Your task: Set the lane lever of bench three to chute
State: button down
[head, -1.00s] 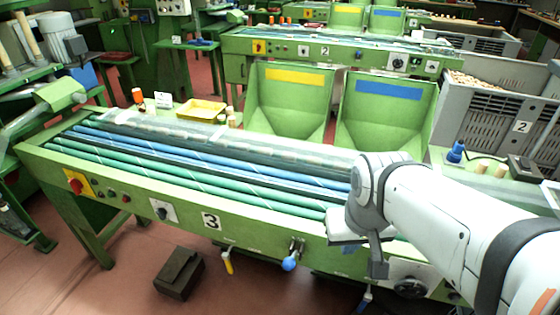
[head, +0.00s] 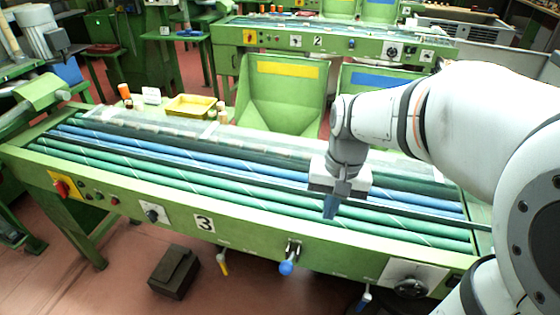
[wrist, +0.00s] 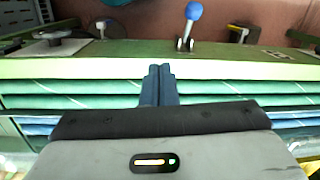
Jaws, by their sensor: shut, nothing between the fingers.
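Bench three (head: 235,232) is the near green bench, marked with a "3" plate. A lever with a blue ball knob (head: 287,267) hangs from a metal bracket on its front face, tilted slightly left of straight down. The same lever shows in the wrist view (wrist: 193,12), to the right of my fingertips and beyond the bench's front edge. No lane label near it is readable. My gripper (head: 330,211) is shut and empty, pointing down above the green rollers, behind and right of the lever. Its blue fingers (wrist: 160,71) are together and apart from the lever.
A black rotary knob (head: 410,288) sits further right. A dark box (head: 175,272) lies on the floor. Space before the blue knob looks clear.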

aim_at(299, 230)
jog(key=w+a+f+m+g+y, duration=0.1)
jog(key=w+a+f+m+g, duration=0.1)
jog(key=w, duration=0.5)
jog(key=shift+a+f+m+g, duration=0.4)
jog(key=shift+a+f+g, duration=0.35)
jog(key=shift+f+g, duration=0.1)
jog(key=x, duration=0.9)
jog(key=shift+a+f, duration=0.2)
jog(key=shift+a, duration=0.05)
jog(key=s, duration=0.1)
jog(key=s+a+f, duration=0.1)
jog(key=shift+s+a+f, duration=0.2)
jog(key=shift+s+f, duration=0.1)
jog(key=shift+s+a+f, duration=0.2)
jog(key=shift+s, duration=0.2)
